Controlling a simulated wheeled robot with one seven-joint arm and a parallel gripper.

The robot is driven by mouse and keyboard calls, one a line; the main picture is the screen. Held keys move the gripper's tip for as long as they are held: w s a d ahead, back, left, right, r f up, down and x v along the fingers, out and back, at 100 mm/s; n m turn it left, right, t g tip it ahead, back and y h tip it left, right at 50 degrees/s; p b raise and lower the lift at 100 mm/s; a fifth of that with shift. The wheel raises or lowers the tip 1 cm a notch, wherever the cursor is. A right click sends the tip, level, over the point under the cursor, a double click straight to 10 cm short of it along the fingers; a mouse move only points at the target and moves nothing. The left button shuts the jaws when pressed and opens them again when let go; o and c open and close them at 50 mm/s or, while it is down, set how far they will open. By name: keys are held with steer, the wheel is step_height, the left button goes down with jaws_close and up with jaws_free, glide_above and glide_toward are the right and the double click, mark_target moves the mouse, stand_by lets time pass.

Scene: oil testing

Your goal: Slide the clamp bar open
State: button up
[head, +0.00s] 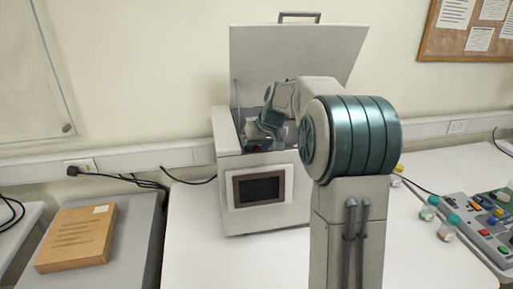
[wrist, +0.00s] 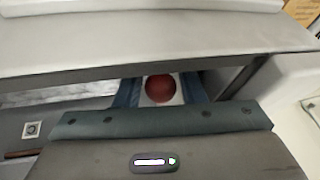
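The oil testing machine (head: 229,133) is a pale box with its lid (head: 325,50) raised, in the middle of the head view. My arm reaches into its open top from the right. My gripper (wrist: 161,90) shows in the wrist view with its two blue fingers apart. A round red knob (wrist: 160,88) lies between the fingers, with a pale strip on each side of it. I cannot tell whether the fingertips touch anything. The clamp bar cannot be made out for certain; my gripper body and the machine's walls hide much of the inside.
A dark screen (head: 259,189) is on the machine's front. A brown box (head: 78,238) lies on a grey surface at left. A control panel (head: 485,228) with coloured knobs stands at right. The white table (head: 194,235) is clear in front of the machine.

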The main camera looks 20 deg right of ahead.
steer(key=b+v, duration=0.2)
steer(key=v, duration=1.2)
